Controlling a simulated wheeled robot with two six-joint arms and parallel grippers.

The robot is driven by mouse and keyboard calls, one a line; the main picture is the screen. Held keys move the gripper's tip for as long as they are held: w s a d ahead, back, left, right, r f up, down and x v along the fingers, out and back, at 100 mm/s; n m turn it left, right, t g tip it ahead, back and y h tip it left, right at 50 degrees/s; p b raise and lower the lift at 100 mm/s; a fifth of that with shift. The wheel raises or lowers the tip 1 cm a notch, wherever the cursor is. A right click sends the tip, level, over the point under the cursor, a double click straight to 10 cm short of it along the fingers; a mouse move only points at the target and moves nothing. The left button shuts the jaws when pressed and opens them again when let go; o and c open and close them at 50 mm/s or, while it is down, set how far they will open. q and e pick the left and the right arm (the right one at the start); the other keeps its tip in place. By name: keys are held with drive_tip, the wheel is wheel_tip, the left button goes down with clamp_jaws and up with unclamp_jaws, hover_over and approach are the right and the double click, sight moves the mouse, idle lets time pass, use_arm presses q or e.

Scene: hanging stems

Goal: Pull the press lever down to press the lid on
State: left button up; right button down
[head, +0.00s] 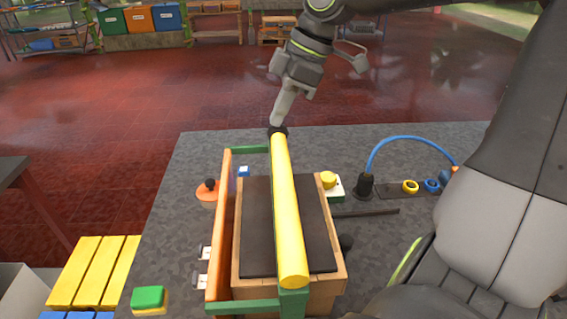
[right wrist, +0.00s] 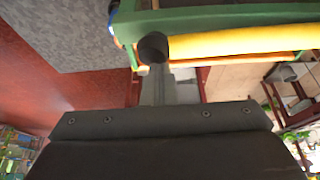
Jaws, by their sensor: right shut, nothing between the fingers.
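The yellow press lever (head: 285,205) runs from a green post (head: 293,303) at the front to a black end knob (head: 278,131) at the back. It passes over a wooden box (head: 338,285) topped by a dark flat panel (head: 256,225), which may be the lid; I cannot tell how far it is pressed on. My right gripper (head: 279,122) is shut and empty, its fingertips at the knob. In the right wrist view the fingers (right wrist: 155,75) reach up to the black knob (right wrist: 152,47), beside the yellow lever (right wrist: 235,42); contact is unclear. My left gripper is out of view.
An orange rail (head: 221,230) stands along the box's left side. A yellow button (head: 328,180), a blue hose (head: 405,139) and rings (head: 410,187) are to the right. A green-and-yellow block (head: 149,299) lies at front left. The back left of the table is clear.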

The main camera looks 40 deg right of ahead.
drive_tip(key=shift+f+b, duration=0.9)
drive_tip(key=shift+b, duration=0.75)
idle(4.0)
idle(1.1)
drive_tip(key=shift+r+p, duration=2.75)
drive_tip(key=shift+r, duration=1.3)
